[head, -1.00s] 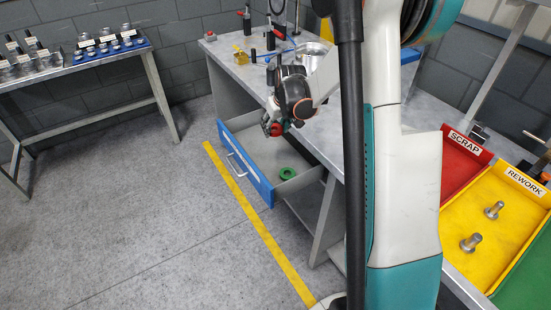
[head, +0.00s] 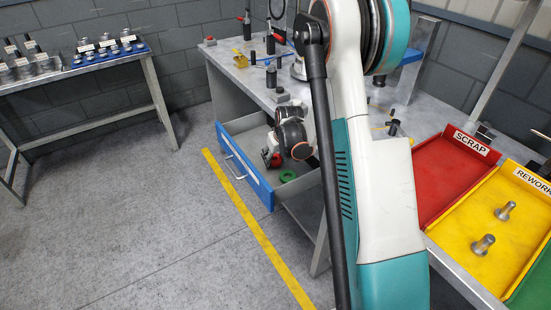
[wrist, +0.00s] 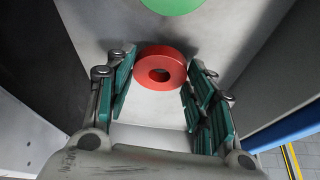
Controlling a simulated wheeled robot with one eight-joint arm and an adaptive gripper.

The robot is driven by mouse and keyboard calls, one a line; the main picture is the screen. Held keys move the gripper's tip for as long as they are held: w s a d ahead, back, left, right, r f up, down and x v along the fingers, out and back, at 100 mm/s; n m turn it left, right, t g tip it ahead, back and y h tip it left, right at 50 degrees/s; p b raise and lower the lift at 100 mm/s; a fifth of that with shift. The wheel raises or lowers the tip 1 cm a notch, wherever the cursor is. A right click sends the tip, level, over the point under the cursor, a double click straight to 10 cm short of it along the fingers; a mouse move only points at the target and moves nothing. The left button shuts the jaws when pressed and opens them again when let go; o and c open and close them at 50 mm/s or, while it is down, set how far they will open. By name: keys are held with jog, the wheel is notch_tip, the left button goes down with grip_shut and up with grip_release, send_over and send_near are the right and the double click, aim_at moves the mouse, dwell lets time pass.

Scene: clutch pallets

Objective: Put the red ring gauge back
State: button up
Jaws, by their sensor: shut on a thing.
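The red ring gauge (wrist: 162,70) is between the green-padded fingertips of my gripper (wrist: 160,84) in the wrist view, its hole facing the camera. My gripper is shut on it. In the head view my gripper (head: 272,160) is down inside the open blue-fronted drawer (head: 244,166), with a bit of red at its tip. A green ring (head: 288,176) lies on the drawer floor nearby; it also shows at the top of the wrist view (wrist: 172,4), beyond the red ring. Whether the red ring touches the floor I cannot tell.
The workbench (head: 240,75) above the drawer carries several tools and fixtures. A red SCRAP tray (head: 445,175) and a yellow REWORK tray (head: 460,215) with two metal parts are at the right. The drawer walls stand close around my gripper.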

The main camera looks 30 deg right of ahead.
jog(key=shift+f+b, duration=0.3)
jog(key=shift+b, duration=0.1)
jog(key=shift+f, duration=0.25)
jog(key=o, duration=1.3)
jog(key=shift+r, duration=0.1)
jog(key=shift+r+p, duration=0.4)
jog(key=shift+r, duration=0.15)
jog(key=p+v, duration=0.4)
jog(key=v, duration=0.8)
